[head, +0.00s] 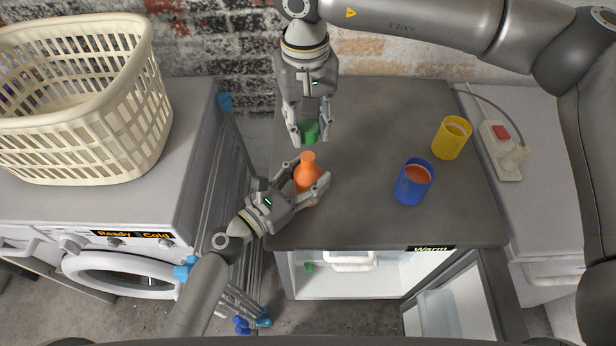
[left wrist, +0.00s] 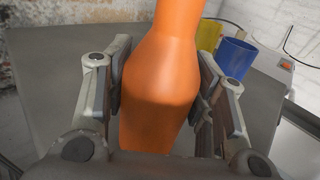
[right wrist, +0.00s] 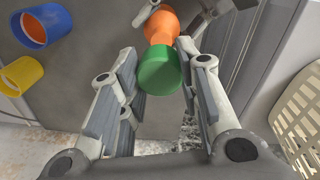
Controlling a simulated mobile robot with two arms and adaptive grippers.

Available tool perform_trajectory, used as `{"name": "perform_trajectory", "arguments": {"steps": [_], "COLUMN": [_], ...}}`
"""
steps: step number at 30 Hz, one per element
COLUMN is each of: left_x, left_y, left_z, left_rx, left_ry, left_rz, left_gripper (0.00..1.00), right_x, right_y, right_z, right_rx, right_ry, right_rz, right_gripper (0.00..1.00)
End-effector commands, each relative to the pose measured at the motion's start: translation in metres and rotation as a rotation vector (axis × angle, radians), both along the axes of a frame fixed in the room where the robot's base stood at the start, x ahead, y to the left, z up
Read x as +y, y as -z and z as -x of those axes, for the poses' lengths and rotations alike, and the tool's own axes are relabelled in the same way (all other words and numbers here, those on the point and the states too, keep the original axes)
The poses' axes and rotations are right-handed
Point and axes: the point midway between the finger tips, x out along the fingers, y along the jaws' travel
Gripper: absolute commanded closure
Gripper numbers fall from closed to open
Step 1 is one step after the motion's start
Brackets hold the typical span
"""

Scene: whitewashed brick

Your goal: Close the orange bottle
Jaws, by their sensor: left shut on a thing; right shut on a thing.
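The orange bottle (head: 308,172) is at the front left of the grey worktop, its neck bare at the top. My left gripper (head: 307,180) is shut on the bottle's body from both sides; the left wrist view shows the bottle (left wrist: 160,95) between the fingers. My right gripper (head: 310,138) is shut on a green cap (head: 309,131), just behind the bottle neck in the head view. A small gap shows between cap and neck there. In the right wrist view the cap (right wrist: 160,72) overlaps the bottle (right wrist: 160,25), hiding part of it. Whether the bottle touches the worktop is unclear.
A blue cup (head: 412,182) with orange inside and a yellow cup (head: 452,138) stand on the worktop (head: 370,115) to the right. A power strip (head: 499,150) lies farther right. A cream laundry basket (head: 75,100) sits on the washing machine at left. An open appliance door (head: 450,300) is below.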

Motion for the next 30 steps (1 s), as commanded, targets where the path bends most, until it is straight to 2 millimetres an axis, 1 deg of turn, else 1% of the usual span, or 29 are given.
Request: {"name": "perform_trajectory", "arguments": {"steps": [5,9,12,26,30], "left_x": [0.000,0.000,0.000,0.000,0.000], "left_y": [0.000,0.000,0.000,0.000,0.000], "left_z": [0.000,0.000,0.000,0.000,0.000], "left_rx": [0.000,0.000,0.000,0.001,0.001], "left_ry": [0.000,0.000,0.000,0.000,-0.001], "left_rz": [0.000,0.000,0.000,-0.001,-0.001], "left_gripper": [0.92,0.93,0.93,0.93,0.93], "right_x": [0.000,0.000,0.001,0.001,0.001], "right_y": [0.019,0.040,0.049,0.049,0.053], "right_z": [0.001,0.001,0.001,0.000,0.000], "right_rx": [0.001,-0.002,-0.006,-0.007,-0.006], "right_ry": [-0.001,-0.001,-0.001,0.000,0.000], "right_rz": [0.009,0.018,0.021,0.021,0.022], "right_gripper": [0.78,0.78,0.78,0.78,0.78]}}
